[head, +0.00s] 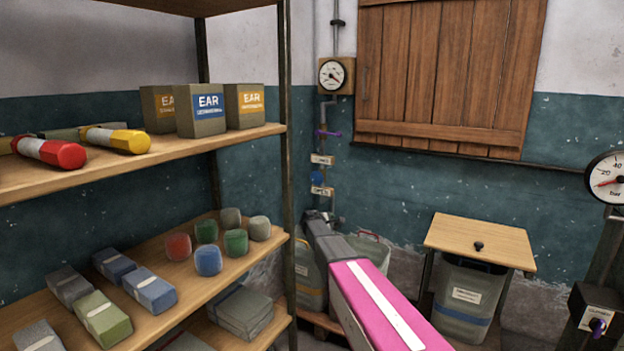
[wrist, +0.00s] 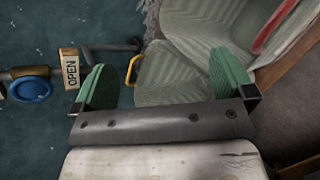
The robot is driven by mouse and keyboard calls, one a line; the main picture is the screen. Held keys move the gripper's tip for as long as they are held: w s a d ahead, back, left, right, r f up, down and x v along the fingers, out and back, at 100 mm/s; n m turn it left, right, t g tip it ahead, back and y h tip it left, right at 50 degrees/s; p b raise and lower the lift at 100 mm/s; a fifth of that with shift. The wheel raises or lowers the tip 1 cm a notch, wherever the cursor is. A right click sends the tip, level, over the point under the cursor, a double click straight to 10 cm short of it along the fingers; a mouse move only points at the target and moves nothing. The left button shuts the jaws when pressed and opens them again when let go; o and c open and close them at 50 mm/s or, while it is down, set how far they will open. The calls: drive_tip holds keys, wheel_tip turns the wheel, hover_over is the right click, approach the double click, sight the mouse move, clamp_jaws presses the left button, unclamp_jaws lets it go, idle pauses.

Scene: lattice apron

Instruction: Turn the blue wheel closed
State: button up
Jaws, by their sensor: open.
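The blue wheel (head: 317,178) is small on the wall pipe in the head view, between two pale tags. In the wrist view the blue wheel (wrist: 30,89) is at the left edge, facing the camera on a brass fitting. A tag reading OPEN (wrist: 70,69) is right of it, beside the left finger. My gripper (wrist: 163,82) is open and empty, its two green fingers wide apart. The wheel lies outside the fingers, left of the left one, with no contact seen. In the head view my gripper (head: 324,216) is below the wheel, its fingers too small to make out.
A shelf rack (head: 287,150) with boxes and blocks stands left of the pipe. A gauge (head: 332,75) and a purple handle (head: 327,133) are above the wheel. Pale ribbed containers (wrist: 185,75) lie behind my fingers. A wooden-topped stand (head: 478,236) is at right.

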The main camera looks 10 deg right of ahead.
drive_tip(key=w+a+r+n+t+h, duration=0.1)
drive_tip(key=w+a+r+n+t, duration=0.15)
drive_tip(key=w, duration=0.45)
drive_tip(key=w+a+r+n+t, duration=0.1)
drive_tip(key=w+a+r+n, duration=0.2)
drive_tip(key=w, duration=0.4)
drive_tip(key=n+t, duration=0.3)
drive_tip(key=n, duration=0.3)
approach(316, 178)
drive_tip(key=x, duration=1.1)
drive_tip(key=shift+d+r, duration=0.1)
drive_tip(key=shift+r, duration=0.05)
drive_tip(key=c, duration=0.6)
